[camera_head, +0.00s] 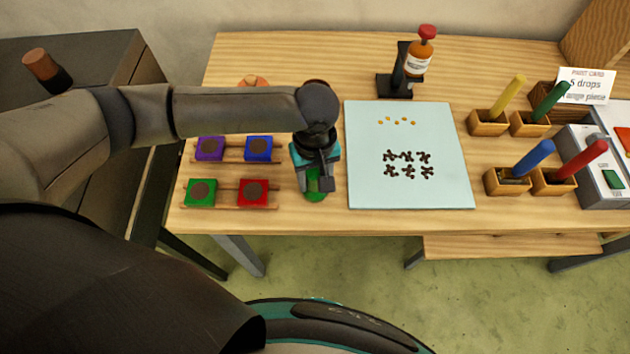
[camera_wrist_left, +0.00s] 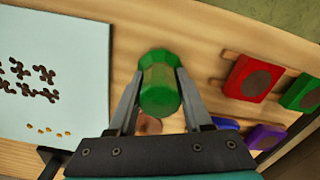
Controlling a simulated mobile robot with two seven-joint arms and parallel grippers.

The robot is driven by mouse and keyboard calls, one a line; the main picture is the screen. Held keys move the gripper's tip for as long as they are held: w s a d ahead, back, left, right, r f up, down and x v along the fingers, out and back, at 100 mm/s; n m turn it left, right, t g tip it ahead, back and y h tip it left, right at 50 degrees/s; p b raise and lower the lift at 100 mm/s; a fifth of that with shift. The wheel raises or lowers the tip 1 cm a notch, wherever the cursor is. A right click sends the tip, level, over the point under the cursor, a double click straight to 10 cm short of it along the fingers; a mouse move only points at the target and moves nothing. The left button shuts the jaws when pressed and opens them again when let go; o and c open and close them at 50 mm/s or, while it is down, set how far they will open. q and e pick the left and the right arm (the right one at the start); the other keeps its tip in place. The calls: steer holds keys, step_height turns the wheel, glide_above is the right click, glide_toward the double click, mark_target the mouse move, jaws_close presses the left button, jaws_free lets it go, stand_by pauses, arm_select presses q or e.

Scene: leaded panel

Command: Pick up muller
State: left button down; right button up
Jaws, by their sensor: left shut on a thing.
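The muller appears to be the green, cylinder-like piece (camera_head: 315,188) at the front of the table, between the colour blocks and the pale board. My left gripper (camera_head: 318,178) is above it and covers much of it. In the left wrist view the green muller (camera_wrist_left: 160,90) stands between the two fingers of my left gripper (camera_wrist_left: 158,76), one on each side. The fingers are shut on it. I cannot tell whether its base touches the table. My right gripper is not in view.
Left of the muller, purple, blue, green and red (camera_head: 253,192) blocks sit on wooden rails. Right of it lies a pale board (camera_head: 450,180) with dark and orange pieces. A bottle (camera_head: 418,62) on a black stand is behind. Wooden holders (camera_head: 490,124) with coloured sticks stand right.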

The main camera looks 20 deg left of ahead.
arm_select(q)
steer(key=shift+w+r, duration=0.1)
stand_by(0.6)
steer(key=shift+r, duration=0.5)
step_height(320, 180, up, 19)
steer(key=p, duration=0.4)
